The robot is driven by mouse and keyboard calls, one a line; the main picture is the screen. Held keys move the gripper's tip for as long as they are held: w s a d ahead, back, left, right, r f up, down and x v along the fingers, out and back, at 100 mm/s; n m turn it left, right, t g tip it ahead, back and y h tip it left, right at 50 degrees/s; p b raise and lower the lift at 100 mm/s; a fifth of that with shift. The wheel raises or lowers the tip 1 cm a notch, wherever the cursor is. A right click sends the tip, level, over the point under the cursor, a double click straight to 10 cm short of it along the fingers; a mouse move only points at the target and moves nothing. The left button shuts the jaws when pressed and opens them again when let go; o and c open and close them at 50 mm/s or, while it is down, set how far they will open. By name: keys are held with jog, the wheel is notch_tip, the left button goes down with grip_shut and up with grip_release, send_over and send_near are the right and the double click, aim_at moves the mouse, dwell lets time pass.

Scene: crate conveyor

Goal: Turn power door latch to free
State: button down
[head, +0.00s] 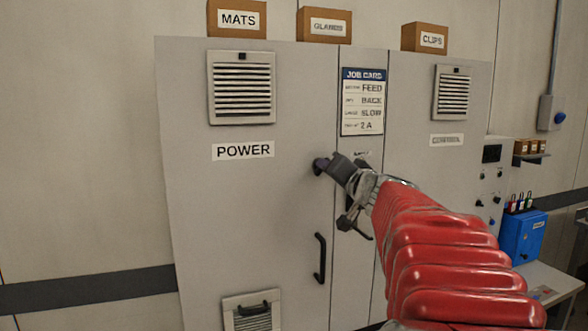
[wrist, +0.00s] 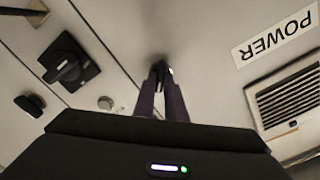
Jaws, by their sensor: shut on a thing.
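The power door (head: 240,220) is the grey cabinet door under the POWER label (head: 243,151). Its latch is a small dark knob (head: 319,166) near the door's right edge, at label height. My gripper (head: 328,164) reaches it from the right, its fingers closed on the latch. In the wrist view my gripper (wrist: 162,85) has its two fingers close together at the dark latch (wrist: 159,66). The fingers hide most of the latch, so I cannot tell which way it is turned. The door looks closed.
A black bar handle (head: 320,258) is below the latch. A job card (head: 362,101) hangs on the middle panel. A blue box (head: 522,235) stands at right.

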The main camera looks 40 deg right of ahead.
jog(key=shift+d+f+m, duration=0.1)
jog(key=shift+f+m, duration=0.05)
jog(key=shift+m, duration=2.3)
jog(key=shift+d+f+m, duration=0.1)
jog(key=shift+f+m, duration=0.05)
jog(key=shift+m, duration=2.3)
jog(key=c, duration=1.8)
grip_release()
jog(key=shift+s+a, duration=0.1)
